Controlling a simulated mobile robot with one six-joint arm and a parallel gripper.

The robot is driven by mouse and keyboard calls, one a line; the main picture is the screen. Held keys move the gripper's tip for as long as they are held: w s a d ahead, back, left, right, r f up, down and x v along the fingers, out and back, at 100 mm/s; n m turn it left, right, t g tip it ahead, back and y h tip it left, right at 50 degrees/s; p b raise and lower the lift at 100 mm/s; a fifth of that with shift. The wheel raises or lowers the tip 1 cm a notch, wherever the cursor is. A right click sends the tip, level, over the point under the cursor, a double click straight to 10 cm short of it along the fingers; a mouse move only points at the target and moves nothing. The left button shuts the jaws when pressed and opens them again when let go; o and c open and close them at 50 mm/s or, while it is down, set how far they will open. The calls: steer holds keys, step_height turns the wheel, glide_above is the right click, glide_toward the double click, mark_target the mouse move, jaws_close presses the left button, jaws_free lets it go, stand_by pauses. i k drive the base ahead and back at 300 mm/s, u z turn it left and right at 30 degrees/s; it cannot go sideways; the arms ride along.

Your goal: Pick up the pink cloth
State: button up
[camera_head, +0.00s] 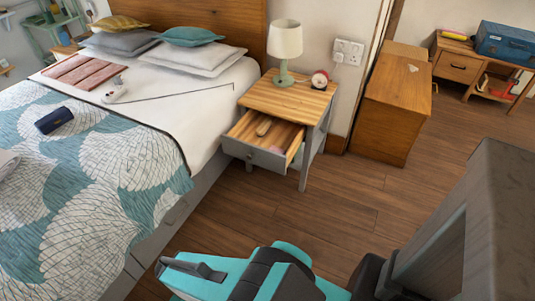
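A small pink patch, which looks like the pink cloth (277,149), shows inside the open drawer (252,154) of the nightstand, near its front right corner. The drawer front hides most of it. A brown wooden item, perhaps a brush (264,127), lies farther back in the drawer. My gripper (178,268), teal and dark grey, is at the bottom of the view, in front of the nightstand and apart from it. Its fingers are seen from the side and I cannot tell whether they are open or shut.
The nightstand (300,100) carries a lamp (285,45) and a small clock (319,79). A wooden chest (392,105) stands at right. The wood floor (330,215) is clear.

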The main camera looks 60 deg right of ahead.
mark_target(273, 148)
steer(key=u, duration=0.45)
steer(key=k, duration=0.15)
steer(key=z, duration=2.3)
steer(key=k, duration=0.95)
steer(key=u, duration=0.15)
steer(key=i, duration=0.7)
